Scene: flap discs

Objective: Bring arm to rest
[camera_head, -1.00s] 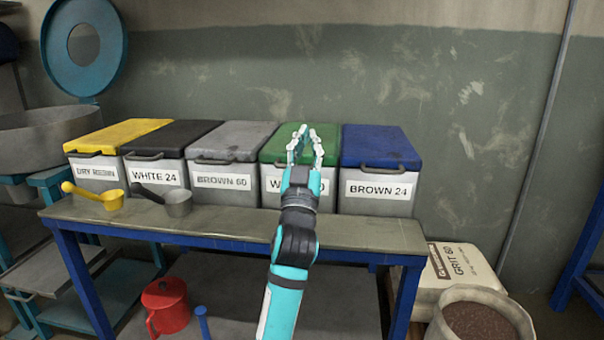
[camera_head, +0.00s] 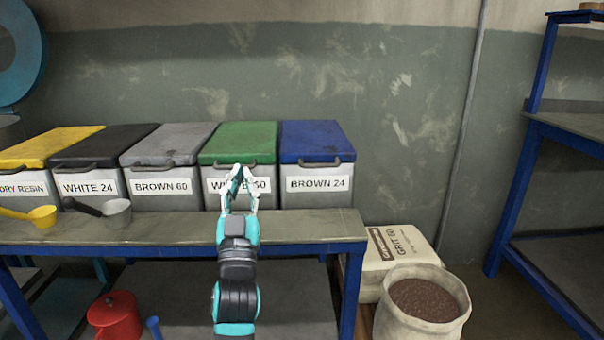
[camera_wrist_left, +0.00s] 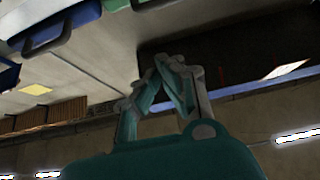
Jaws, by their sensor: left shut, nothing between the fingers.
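My left arm (camera_head: 236,270) reaches up from the bottom of the head view. Its gripper (camera_head: 239,176) is shut and empty, in front of the bin with the green lid (camera_head: 238,143) and covering part of its label. In the left wrist view the gripper's fingers (camera_wrist_left: 168,62) meet at their tips with nothing between them. My right gripper is not in view.
The workbench (camera_head: 180,228) holds several lidded bins, among them BROWN 24 (camera_head: 318,187), a yellow scoop (camera_head: 42,216) and a grey scoop (camera_head: 117,212). A grit bag (camera_head: 396,247) and open brown sack (camera_head: 433,328) stand right. A blue-framed shelf (camera_head: 524,180) stands beyond.

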